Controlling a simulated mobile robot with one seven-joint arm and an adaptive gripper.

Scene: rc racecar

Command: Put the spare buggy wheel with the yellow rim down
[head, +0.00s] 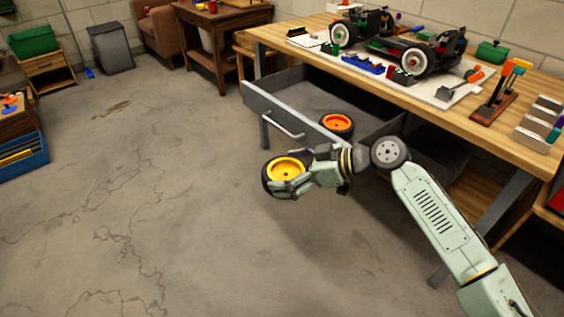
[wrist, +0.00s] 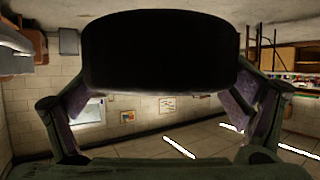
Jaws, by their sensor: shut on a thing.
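The spare buggy wheel with the yellow rim (head: 285,169) is held in my gripper (head: 290,184), in front of the open grey drawer. In the wrist view the wheel's black tyre (wrist: 160,50) fills the upper middle, between the two fingers (wrist: 160,95). The gripper is shut on the wheel, which is in the air left of the bench. A second wheel with an orange rim (head: 337,122) shows just behind my arm, at the drawer; part of it is hidden.
The wooden workbench (head: 530,95) carries a buggy chassis (head: 385,50) on a white mat and a screwdriver rack (head: 492,108). The open drawer (head: 290,109) juts out below the bench top. The concrete floor (head: 150,190) on the left is mostly clear.

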